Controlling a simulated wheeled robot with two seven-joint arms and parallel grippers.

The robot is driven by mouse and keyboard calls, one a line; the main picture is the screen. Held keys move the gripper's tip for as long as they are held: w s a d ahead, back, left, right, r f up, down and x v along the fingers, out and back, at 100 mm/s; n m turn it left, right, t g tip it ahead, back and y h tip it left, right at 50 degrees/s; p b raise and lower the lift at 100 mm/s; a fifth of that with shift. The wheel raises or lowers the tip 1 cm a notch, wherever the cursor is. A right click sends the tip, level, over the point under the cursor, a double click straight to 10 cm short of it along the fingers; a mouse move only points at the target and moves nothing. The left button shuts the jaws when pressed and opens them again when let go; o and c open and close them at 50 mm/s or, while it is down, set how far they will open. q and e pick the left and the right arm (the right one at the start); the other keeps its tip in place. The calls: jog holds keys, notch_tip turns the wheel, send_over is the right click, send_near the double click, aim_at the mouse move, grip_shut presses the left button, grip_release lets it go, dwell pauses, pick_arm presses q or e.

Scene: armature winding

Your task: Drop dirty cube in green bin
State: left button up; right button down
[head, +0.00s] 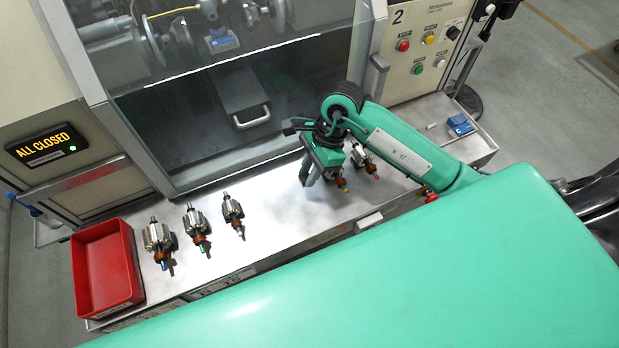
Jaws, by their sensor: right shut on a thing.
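I see no cube and no green bin in the head view. My right gripper (326,176) is over the right half of the metal bench, pointing down. It is shut on an armature (341,183), of which only the orange and yellow-tipped end shows clearly. The gripper hides the rest, and I cannot tell whether this armature touches the bench. Another armature (363,160) lies close to the right of the gripper. My left gripper is not in view.
Three armatures (194,222) lie in a row on the bench (275,225). An open, empty red bin (107,268) stands at its left end. A blue item (460,124) is at the right end. The machine's glass front (240,95) rises behind.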

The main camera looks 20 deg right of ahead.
aim_at(305, 195)
jog(key=shift+f, duration=0.8)
notch_tip(305, 195, down, 4)
jog(key=shift+f+p, duration=0.1)
jog(key=shift+p, duration=1)
jog(key=shift+f, duration=0.15)
jog(key=shift+f, duration=0.1)
jog(key=shift+f+b, duration=0.15)
jog(key=shift+b, duration=0.15)
jog(key=c, duration=1.3)
grip_release()
jog(key=shift+o, duration=0.2)
